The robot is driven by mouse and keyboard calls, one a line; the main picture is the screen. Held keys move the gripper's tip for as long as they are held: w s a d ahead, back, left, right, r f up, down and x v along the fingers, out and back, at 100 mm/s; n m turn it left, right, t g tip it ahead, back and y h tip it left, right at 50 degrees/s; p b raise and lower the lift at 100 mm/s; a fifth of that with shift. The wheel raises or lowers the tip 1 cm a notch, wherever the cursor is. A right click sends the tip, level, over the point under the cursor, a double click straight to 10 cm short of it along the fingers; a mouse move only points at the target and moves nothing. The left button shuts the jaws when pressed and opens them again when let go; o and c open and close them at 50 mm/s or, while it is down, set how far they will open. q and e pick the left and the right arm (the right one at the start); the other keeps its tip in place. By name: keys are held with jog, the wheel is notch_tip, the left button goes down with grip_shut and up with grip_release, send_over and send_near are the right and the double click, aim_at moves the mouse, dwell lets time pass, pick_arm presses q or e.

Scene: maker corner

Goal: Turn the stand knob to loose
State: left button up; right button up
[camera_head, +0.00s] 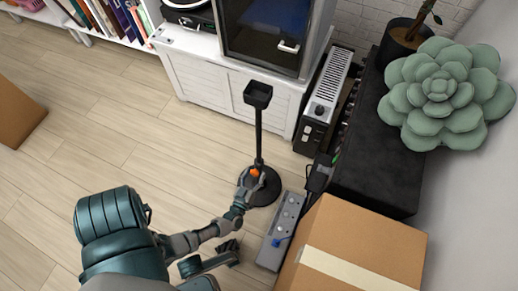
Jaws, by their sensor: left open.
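A black stand has a square holder (258,92) on top of a thin pole (259,130) and a round base (268,190) on the wooden floor. It stands upright. Its small orange knob (254,172) is low on the pole, just above the base. My left gripper (248,177) is at the knob, with its open fingers close around it. Whether they touch the knob is too small to tell. The fingers partly hide the knob and the base.
A grey power strip (281,232) with a blue plug lies right of the stand's base. A cardboard box (378,240) is at the lower right. A white cabinet (215,92) and a grey-black device (323,95) stand behind. The floor (80,130) on the left is mostly clear.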

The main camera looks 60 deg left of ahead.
pick_arm(q)
jog(key=shift+w+a, duration=0.15)
jog(key=shift+a, duration=0.15)
jog(key=shift+c, duration=0.4)
jog(key=shift+f, duration=0.1)
jog(key=c, duration=1.1)
